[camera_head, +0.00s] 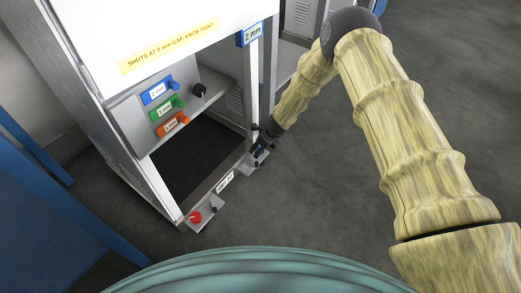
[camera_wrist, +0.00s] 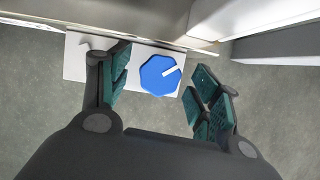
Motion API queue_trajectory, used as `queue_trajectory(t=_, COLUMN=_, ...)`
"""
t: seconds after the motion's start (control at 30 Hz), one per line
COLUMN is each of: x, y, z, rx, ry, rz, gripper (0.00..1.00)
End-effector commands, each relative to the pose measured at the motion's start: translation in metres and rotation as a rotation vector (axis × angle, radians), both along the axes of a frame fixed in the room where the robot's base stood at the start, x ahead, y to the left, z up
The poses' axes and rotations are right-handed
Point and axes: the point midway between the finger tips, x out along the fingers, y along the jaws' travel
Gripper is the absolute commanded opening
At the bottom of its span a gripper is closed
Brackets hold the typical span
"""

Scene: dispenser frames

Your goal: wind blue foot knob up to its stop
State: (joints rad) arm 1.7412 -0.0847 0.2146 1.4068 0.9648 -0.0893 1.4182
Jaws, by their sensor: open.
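The blue foot knob (camera_wrist: 161,75) is a many-sided blue disc with a white pointer line in the wrist view. It sits on a pale bracket plate (camera_wrist: 75,64) at the foot of the dispenser frame. My gripper (camera_wrist: 158,92) is open, one finger left of the knob and one right, with gaps on both sides; I cannot tell how deep the fingers reach. In the head view my gripper (camera_head: 262,137) is at the frame's right front foot, and the blue knob (camera_head: 259,149) is mostly hidden there.
A red knob (camera_head: 196,217) on another foot bracket stands at the left front. Blue, green and orange tabs (camera_head: 167,108) with knobs are on the panel above. A blue "2 mm" tag (camera_head: 250,34) hangs at the upper right.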

Motion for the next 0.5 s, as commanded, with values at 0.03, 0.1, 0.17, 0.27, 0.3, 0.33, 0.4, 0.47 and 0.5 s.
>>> queue_trajectory(t=0.03, x=0.0008, y=0.0006, z=-0.0028, rx=0.0, ry=0.0, rz=0.0, gripper=0.63)
queue_trajectory(t=0.1, x=0.0013, y=0.0009, z=-0.0038, rx=0.0, ry=0.0, rz=0.0, gripper=0.63)
queue_trajectory(t=0.17, x=0.0016, y=0.001, z=-0.004, rx=0.0, ry=0.0, rz=0.0, gripper=0.63)
queue_trajectory(t=0.27, x=0.0016, y=0.001, z=-0.0039, rx=0.0, ry=0.0, rz=0.0, gripper=0.63)
queue_trajectory(t=0.3, x=0.0016, y=0.001, z=-0.0038, rx=0.0, ry=0.0, rz=0.0, gripper=0.63)
queue_trajectory(t=0.33, x=0.0015, y=0.001, z=-0.0039, rx=0.0, ry=0.0, rz=0.0, gripper=0.63)
queue_trajectory(t=0.4, x=0.0015, y=0.001, z=-0.0039, rx=0.0, ry=0.0, rz=0.0, gripper=0.57)
queue_trajectory(t=0.47, x=0.0014, y=0.0009, z=-0.004, rx=0.0, ry=0.0, rz=0.0, gripper=0.46)
queue_trajectory(t=0.5, x=0.0015, y=0.001, z=-0.0039, rx=0.0, ry=0.0, rz=0.0, gripper=0.39)
